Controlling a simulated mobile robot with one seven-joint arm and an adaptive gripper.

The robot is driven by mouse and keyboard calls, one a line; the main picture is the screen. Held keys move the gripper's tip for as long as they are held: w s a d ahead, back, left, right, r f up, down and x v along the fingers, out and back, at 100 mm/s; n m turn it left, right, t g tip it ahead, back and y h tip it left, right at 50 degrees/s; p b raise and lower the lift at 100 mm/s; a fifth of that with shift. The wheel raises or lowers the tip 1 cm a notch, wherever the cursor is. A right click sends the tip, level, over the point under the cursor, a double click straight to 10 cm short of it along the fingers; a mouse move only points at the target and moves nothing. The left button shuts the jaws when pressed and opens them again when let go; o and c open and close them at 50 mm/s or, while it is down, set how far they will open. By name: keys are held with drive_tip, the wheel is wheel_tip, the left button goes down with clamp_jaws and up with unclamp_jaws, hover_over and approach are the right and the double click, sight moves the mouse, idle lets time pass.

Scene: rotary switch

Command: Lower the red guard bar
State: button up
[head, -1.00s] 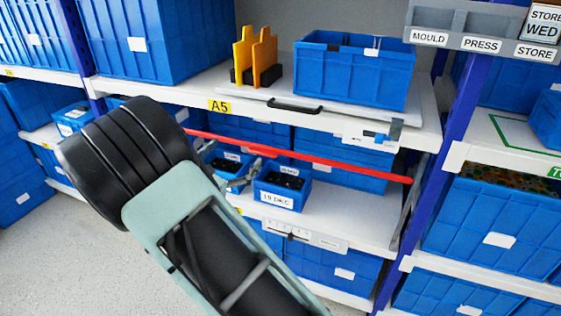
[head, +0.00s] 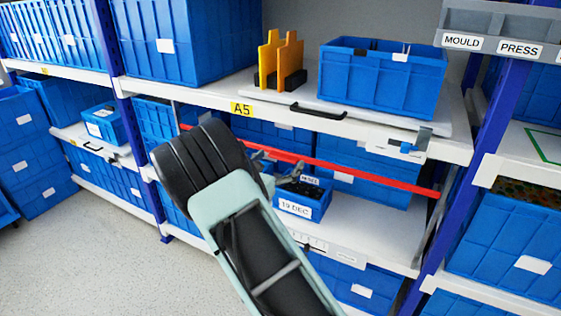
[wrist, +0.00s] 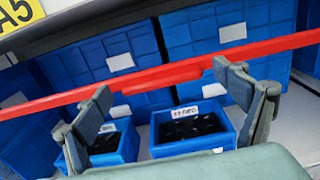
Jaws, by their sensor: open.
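The red guard bar (head: 370,175) runs across the front of the bay under the A5 shelf, sloping down to the right in the head view. In the wrist view the bar (wrist: 260,49) crosses the whole picture, with a thicker red stretch near the middle. My gripper (head: 278,168) is in front of the bar, at its left half. In the wrist view my gripper (wrist: 165,100) has its two fingers wide apart and nothing between them. The bar passes beyond the fingertips; I cannot tell whether they touch it. My arm hides part of the bar's left side.
Small blue bins with dark contents, one labelled 19 DEC (head: 301,204), stand on the shelf behind the bar. The A5 shelf (head: 215,98) overhangs above, with a black handle (head: 318,111). A grey bracket (head: 418,145) hangs near the right post.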

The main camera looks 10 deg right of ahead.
drive_tip(key=shift+w+d, duration=0.15)
drive_tip(key=shift+w, duration=0.1)
drive_tip(key=c, duration=1.7)
wheel_tip(320, 180, down, 20)
drive_tip(key=b, duration=1)
drive_tip(key=shift+s+f, duration=0.1)
drive_tip(key=shift+f, duration=0.15)
drive_tip(key=o, duration=1.5)
drive_tip(key=shift+f, duration=0.1)
drive_tip(key=shift+o, duration=1)
